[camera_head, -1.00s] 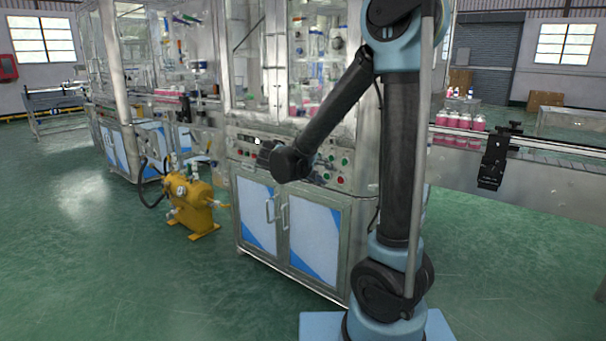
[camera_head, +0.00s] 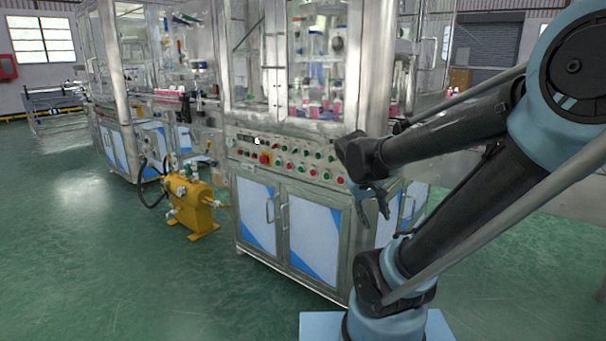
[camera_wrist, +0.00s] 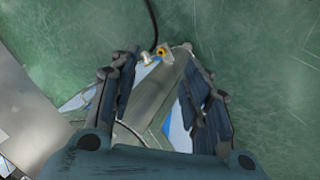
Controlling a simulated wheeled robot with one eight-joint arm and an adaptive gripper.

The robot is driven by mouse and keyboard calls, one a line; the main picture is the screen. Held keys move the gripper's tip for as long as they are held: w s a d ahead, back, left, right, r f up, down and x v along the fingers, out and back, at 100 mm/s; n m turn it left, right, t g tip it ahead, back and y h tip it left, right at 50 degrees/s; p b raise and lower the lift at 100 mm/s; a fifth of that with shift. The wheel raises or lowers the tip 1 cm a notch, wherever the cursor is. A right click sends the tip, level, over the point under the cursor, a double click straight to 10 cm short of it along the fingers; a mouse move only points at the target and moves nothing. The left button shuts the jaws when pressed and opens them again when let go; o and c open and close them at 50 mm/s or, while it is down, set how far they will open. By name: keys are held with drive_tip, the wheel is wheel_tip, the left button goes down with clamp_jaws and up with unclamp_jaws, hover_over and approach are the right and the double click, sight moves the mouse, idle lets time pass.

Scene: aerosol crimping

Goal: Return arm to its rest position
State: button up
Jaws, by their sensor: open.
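My gripper (camera_head: 376,203) hangs below the end of my arm in the head view, in front of the right part of the machine cabinet. In the wrist view my gripper (camera_wrist: 160,105) shows two dark fingers spread apart with nothing between them. Beyond the fingers are the blue and white cabinet doors (camera_wrist: 176,128) and the green floor. My arm is bent, leaning to the right of the head view, with its forearm reaching back left toward the cabinet.
The machine cabinet (camera_head: 312,238) with a button panel (camera_head: 290,160) stands in the centre. A yellow pump unit (camera_head: 192,204) with a black hose stands on the floor to its left. The green floor (camera_head: 110,270) at the front left is clear.

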drive_tip(key=s+a+f+m+y, duration=0.1)
drive_tip(key=s+f+y, duration=0.3)
drive_tip(key=s, duration=0.6)
drive_tip(key=shift+s+a+f+m, duration=0.15)
drive_tip(key=shift+a+f+m, duration=0.15)
drive_tip(key=shift+a+f, duration=0.4)
drive_tip(key=shift+w+f, duration=0.2)
drive_tip(key=shift+w, duration=0.25)
